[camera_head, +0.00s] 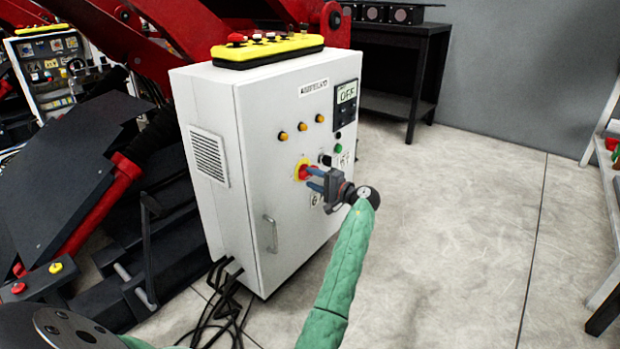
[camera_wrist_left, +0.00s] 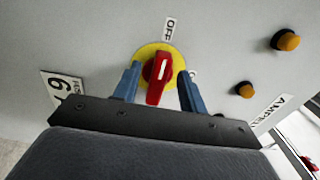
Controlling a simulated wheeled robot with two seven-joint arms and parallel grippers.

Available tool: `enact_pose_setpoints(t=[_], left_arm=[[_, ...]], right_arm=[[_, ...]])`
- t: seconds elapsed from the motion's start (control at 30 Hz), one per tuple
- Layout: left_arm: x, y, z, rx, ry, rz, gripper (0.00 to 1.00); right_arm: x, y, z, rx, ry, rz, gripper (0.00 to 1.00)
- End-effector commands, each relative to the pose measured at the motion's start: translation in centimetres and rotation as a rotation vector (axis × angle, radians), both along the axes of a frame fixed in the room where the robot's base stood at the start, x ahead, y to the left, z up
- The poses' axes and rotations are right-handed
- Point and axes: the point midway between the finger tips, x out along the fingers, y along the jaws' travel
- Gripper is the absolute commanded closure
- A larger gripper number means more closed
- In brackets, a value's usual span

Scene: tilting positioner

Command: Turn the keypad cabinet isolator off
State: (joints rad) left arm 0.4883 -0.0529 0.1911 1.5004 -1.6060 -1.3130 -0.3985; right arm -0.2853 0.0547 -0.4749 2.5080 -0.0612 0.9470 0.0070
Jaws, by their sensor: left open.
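In the left wrist view the red knob (camera_wrist_left: 158,80) shows a white line, and an OFF label (camera_wrist_left: 171,29) sits above the yellow plate. My left gripper (camera_head: 311,179) is at the knob. Its two blue fingers stand open on either side of the knob in the left wrist view (camera_wrist_left: 158,80), with visible gaps. A second label right of the plate is mostly hidden by a finger. My right gripper is not in view.
Several orange buttons (camera_head: 302,127) and a door handle (camera_head: 270,233) are on the front. A yellow control box (camera_head: 267,51) lies on top. Red machinery stands behind left. The floor to the right is clear.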

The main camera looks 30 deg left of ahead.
Motion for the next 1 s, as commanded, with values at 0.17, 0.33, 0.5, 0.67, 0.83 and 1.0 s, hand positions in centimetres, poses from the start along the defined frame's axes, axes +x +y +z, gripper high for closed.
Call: enact_pose_setpoints(t=[0.17,0.33,0.5,0.67,0.83,1.0], left_arm=[[-0.2,-2.8,0.1,-0.001,0.001,-0.002,0.58],[-0.4,-5.1,0.0,-0.002,0.002,0.000,0.58],[-0.5,-6.0,-0.1,0.000,0.001,0.000,0.58],[-0.5,-6.0,-0.1,0.000,0.001,0.000,0.58],[-0.5,-5.9,-0.1,0.000,0.001,0.000,0.58],[-0.5,-5.9,-0.1,-0.001,-0.011,0.000,0.58]], right_arm=[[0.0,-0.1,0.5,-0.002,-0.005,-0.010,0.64],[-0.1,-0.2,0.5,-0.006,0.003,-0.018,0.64],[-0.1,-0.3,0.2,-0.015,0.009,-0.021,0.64],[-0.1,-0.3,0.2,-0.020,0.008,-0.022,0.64],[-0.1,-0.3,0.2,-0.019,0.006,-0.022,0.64],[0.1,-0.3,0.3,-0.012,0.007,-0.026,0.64]])
